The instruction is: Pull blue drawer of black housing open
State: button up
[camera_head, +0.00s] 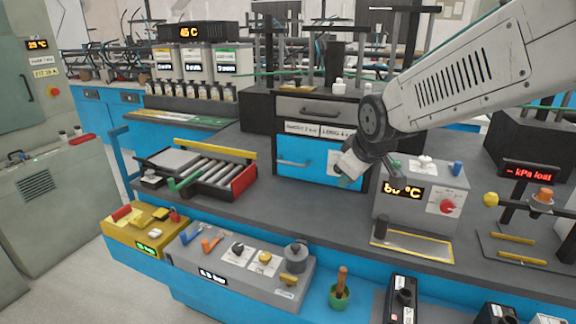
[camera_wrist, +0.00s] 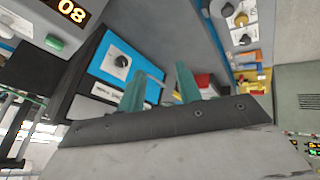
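The black housing (camera_head: 258,112) stands on the grey bench. It has a grey upper drawer (camera_head: 316,109) and a blue drawer (camera_head: 305,150) below, whose front looks flush with the housing. The blue front also shows in the wrist view (camera_wrist: 117,49), with a dark knob on a white plate. A bar handle (camera_head: 293,162) sits on the left part of the blue front. My gripper (camera_head: 343,179) is in front of the right part and hides some of it. In the wrist view its two teal fingers (camera_wrist: 160,72) are apart, with part of the handle showing between them; contact cannot be told.
A grey temperature box (camera_head: 418,198) stands close to the right of my gripper. A roller tray (camera_head: 205,172) with a red end lies to the left. The bench top (camera_head: 300,205) in front of the blue drawer is clear.

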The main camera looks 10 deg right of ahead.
jog(key=w+f+n+t+y, duration=0.1)
jog(key=w+f+n+t, duration=0.15)
jog(key=w, duration=0.75)
jog(key=w+f+n+t, duration=0.2)
jog(key=w+f+n, duration=0.2)
jog(key=w, duration=0.5)
jog(key=n+t+y, duration=0.2)
jog(key=n+t, duration=0.3)
jog(key=n, duration=0.1)
send_near(291, 164)
jog(key=w, duration=0.3)
jog(key=shift+m+g, duration=0.25)
jog(key=x, duration=0.7)
jog(key=shift+w+f, duration=0.15)
jog(key=shift+w, duration=0.25)
jog(key=shift+c, duration=0.2)
grip_shut()
